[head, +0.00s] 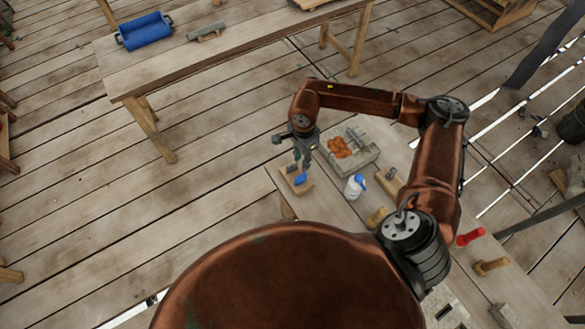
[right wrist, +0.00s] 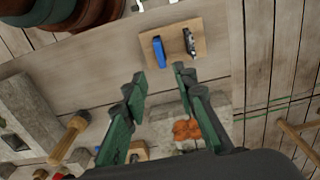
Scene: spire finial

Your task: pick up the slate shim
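A small wooden board (head: 303,188) lies at the left end of the near workbench, with a blue piece (head: 300,179) and a narrow dark grey piece (head: 291,169) on it. The grey piece may be the slate shim, but I cannot tell for sure. In the right wrist view the board (right wrist: 202,20) bears the blue piece (right wrist: 159,51) and the grey piece (right wrist: 189,42) side by side, apart. My right gripper (head: 302,162) is above the board. Its fingers (right wrist: 160,82) are apart with nothing between them, short of both pieces. My left gripper is not in view.
On the near bench (head: 268,173) stand a stone tray (head: 357,160) with orange lumps (head: 341,147), a white bottle with a blue cap (head: 354,187) and a wooden-handled tool (head: 376,217). Bare plank floor lies between.

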